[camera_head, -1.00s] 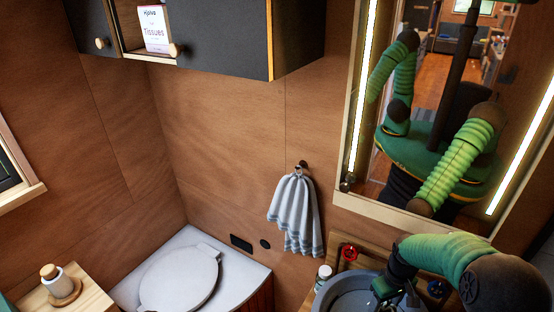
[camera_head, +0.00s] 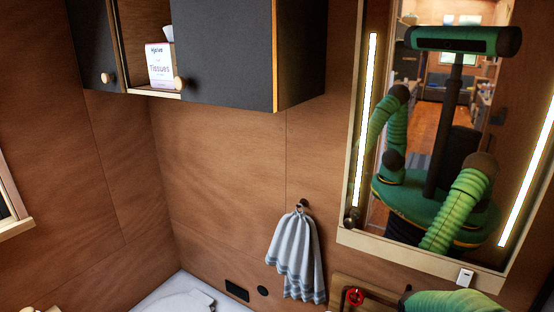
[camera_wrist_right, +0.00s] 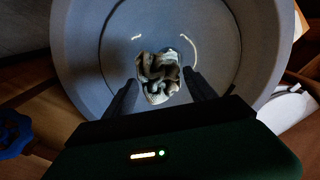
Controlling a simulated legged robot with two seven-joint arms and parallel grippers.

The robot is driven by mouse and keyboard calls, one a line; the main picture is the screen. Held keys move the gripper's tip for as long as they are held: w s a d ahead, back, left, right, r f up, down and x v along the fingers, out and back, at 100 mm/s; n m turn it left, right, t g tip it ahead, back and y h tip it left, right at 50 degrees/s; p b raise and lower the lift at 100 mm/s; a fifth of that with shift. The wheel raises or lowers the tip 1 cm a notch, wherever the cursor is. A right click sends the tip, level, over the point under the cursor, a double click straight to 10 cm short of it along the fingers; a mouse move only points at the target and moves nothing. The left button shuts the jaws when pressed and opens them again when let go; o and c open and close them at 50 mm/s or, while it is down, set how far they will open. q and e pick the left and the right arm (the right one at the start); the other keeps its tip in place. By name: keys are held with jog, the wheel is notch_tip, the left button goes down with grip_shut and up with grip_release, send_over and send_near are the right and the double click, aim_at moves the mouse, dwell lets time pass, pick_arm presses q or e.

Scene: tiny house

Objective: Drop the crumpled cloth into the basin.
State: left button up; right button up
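In the right wrist view the crumpled cloth (camera_wrist_right: 158,75), grey and cream with dark folds, shows against the inside of the round grey basin (camera_wrist_right: 82,58). My right gripper (camera_wrist_right: 160,88) points into the basin. Its two dark fingers are apart, one on each side of the cloth, with visible gaps between them and the cloth. The cloth appears to lie on the basin floor beyond the fingertips, though its exact depth is hard to judge. In the head view the basin and both grippers are out of frame; only my green right arm shows at the lower right edge.
A striped towel (camera_head: 295,257) hangs on a wall hook. A mirror (camera_head: 435,130) with light strips reflects me. Dark cabinets (camera_head: 250,55) with a tissue box (camera_head: 160,62) are above. A red tap handle (camera_head: 354,297) is at the bottom; a blue handle (camera_wrist_right: 14,132) is beside the basin.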

jog(key=shift+o, duration=1.1)
jog(key=shift+a+r, duration=0.1)
jog(key=shift+a, duration=0.3)
jog(key=shift+o, duration=0.2)
jog(key=shift+a, duration=0.4)
jog(key=shift+w+d+r, duration=0.1)
jog(key=shift+d, duration=0.2)
jog(key=r, duration=0.2)
jog(key=d+r, duration=0.1)
jog(key=r, duration=0.1)
jog(key=shift+w, duration=0.1)
jog(key=shift+a+r, duration=0.6)
jog(key=shift+r, duration=5.65)
jog(key=shift+s+a+f+m+t+b, duration=0.15)
jog(key=shift+s+a+f+m+t, duration=0.4)
jog(key=shift+s+a+f, duration=1.6)
jog(key=shift+s+a+f+m+t+b, duration=0.25)
jog(key=shift+s+a+f+m, duration=0.7)
jog(key=shift+s, duration=2.2)
jog(key=shift+s+a+f+m+t+b, duration=0.1)
jog(key=shift+s+a+f+m+t, duration=0.3)
jog(key=shift+s+a+f, duration=1.9)
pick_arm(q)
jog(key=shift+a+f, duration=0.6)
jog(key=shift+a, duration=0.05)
pick_arm(e)
jog(key=shift+s+a+r, duration=0.1)
jog(key=shift+s+r, duration=0.4)
jog(key=shift+r, duration=0.15)
